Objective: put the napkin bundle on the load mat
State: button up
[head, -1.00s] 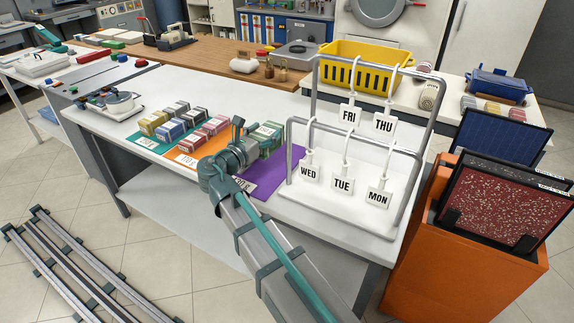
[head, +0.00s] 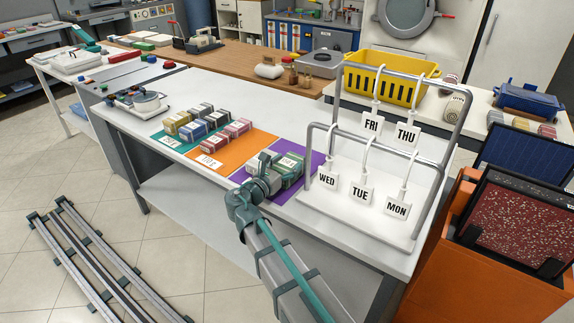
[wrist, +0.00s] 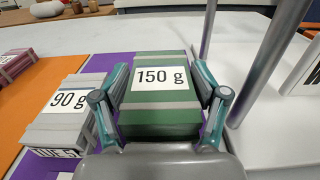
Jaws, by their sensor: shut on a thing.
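My gripper (head: 276,176) is shut on a green bundle with pale bands and a "150 g" label (wrist: 164,77), one finger on each side. The green bundle also shows in the head view (head: 291,166), over the purple mat (head: 312,165). Whether its underside touches the mat is hidden. A grey bundle labelled "90 g" (wrist: 62,112) lies on the purple mat just left of it. No mat is readable as the load mat; an orange mat (head: 240,150) and a teal mat (head: 172,139) lie further left.
A metal rack with day tags (head: 310,160) stands close to the right of my gripper. Several bundles (head: 225,138) sit on the orange and teal mats. A yellow basket (head: 392,84) is behind the rack. White table surface is bare behind the mats.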

jog(key=shift+f, duration=0.15)
jog(key=o, duration=1.3)
jog(key=shift+s, duration=0.15)
jog(key=v, duration=1.2)
